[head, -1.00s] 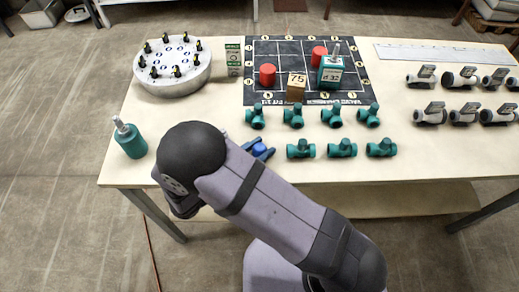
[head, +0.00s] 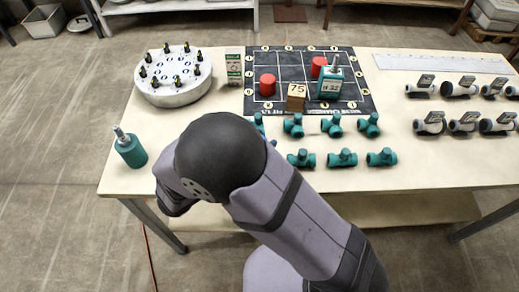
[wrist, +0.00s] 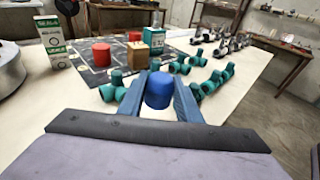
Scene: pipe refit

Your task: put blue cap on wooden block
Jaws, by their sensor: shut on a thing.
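The blue cap (wrist: 159,90) is held between the two fingers of my gripper (wrist: 159,100) in the wrist view. My gripper is shut on it.
A round grey fixture (head: 174,95) and a teal bottle (head: 130,150) are at left.

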